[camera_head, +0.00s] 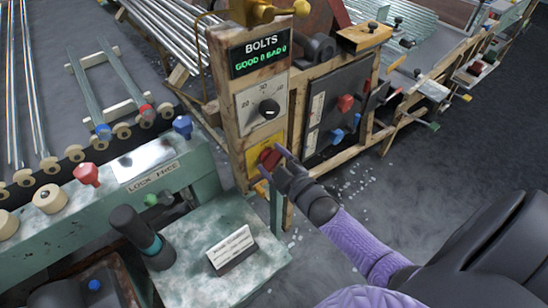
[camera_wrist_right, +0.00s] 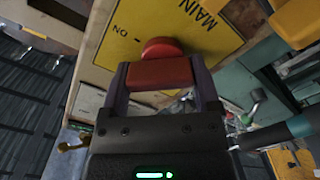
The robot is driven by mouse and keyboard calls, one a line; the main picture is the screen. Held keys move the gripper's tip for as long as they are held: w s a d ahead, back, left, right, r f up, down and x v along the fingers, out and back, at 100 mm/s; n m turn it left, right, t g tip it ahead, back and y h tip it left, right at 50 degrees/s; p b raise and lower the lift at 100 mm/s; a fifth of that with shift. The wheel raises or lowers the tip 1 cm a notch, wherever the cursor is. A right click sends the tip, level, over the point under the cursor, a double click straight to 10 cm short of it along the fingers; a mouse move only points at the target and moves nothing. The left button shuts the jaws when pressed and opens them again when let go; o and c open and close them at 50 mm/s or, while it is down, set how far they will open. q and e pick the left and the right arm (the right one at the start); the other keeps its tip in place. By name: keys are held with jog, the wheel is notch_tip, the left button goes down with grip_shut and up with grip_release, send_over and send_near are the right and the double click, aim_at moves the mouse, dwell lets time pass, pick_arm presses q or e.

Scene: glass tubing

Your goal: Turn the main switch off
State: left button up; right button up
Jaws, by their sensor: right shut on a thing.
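The main switch is a red handle (camera_head: 269,157) on a yellow plate (camera_head: 260,148), low on the wooden post under the dial. In the right wrist view the red handle (camera_wrist_right: 160,73) lies between my two fingers, with a red round knob top above it. The yellow plate (camera_wrist_right: 190,35) there shows "MAIN" and "ON" lettering, turned in the picture. My right gripper (camera_head: 272,168) is shut on the red handle; it also shows in the right wrist view (camera_wrist_right: 160,85). In the head view its fingers partly cover the switch. My left gripper is not in view.
Above the switch are a dial (camera_head: 269,109) and a "BOLTS" display (camera_head: 261,52). A dark panel (camera_head: 338,105) with red and blue knobs stands to the right. A green bench (camera_head: 165,178) with knobs and a dark handle (camera_head: 142,236) is at left. Floor at right is mostly open, with scattered fragments.

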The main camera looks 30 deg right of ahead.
jog(key=shift+n, duration=1)
jog(key=n, duration=0.2)
jog(key=shift+a+f+n, duration=0.1)
jog(key=shift+n, duration=1.1)
jog(key=shift+a+n, duration=0.1)
jog(key=shift+n, duration=1)
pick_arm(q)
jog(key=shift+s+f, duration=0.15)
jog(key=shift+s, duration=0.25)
pick_arm(e)
jog(key=shift+n, duration=0.3)
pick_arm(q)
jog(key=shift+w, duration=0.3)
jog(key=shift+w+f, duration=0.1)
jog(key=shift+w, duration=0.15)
pick_arm(e)
jog(key=shift+n, duration=0.3)
